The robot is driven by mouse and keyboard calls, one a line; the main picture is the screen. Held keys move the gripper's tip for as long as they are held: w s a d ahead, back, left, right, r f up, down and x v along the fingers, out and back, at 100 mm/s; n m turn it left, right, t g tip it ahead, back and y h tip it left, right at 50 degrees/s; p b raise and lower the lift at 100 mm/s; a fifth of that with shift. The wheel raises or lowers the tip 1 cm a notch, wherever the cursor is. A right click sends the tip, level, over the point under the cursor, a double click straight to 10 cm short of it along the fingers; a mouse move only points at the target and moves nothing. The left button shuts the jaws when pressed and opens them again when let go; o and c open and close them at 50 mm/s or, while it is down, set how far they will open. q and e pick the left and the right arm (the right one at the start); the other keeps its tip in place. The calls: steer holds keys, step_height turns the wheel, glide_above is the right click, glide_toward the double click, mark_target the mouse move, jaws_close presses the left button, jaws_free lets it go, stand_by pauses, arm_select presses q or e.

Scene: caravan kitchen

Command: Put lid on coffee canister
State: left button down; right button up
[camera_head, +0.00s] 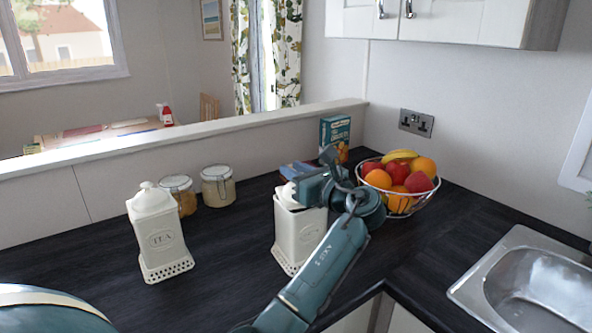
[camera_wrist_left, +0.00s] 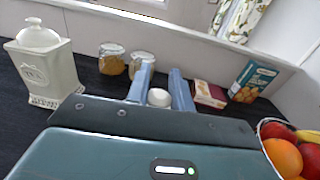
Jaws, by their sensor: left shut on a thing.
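The white coffee canister (camera_head: 298,238) stands upright on the dark worktop, with a lattice foot; my arm covers part of its right side. The white lid (camera_head: 288,196) is at the canister's top, partly hidden by my gripper; I cannot tell whether it is fully seated. My left gripper (camera_head: 303,188) is shut on the lid from the right and above. In the left wrist view, the lid's round white knob (camera_wrist_left: 158,97) shows between the two blue-grey fingers. The canister body is hidden there behind the gripper. My right gripper is not in view.
A lidded white TEA canister (camera_head: 160,238) stands to the left, with two glass jars (camera_head: 217,186) behind. A fruit bowl (camera_head: 410,205) is close to my wrist on the right. Boxes (camera_head: 334,135) stand at the back; a sink (camera_head: 535,280) is at right.

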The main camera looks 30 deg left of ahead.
arm_select(q)
steer(key=shift+f, duration=0.4)
steer(key=c, duration=1.5)
jaws_free()
steer(key=shift+p+v, duration=0.55)
steer(key=shift+v, duration=0.35)
steer(key=shift+p+v, duration=2.2)
steer(key=shift+v, duration=2.45)
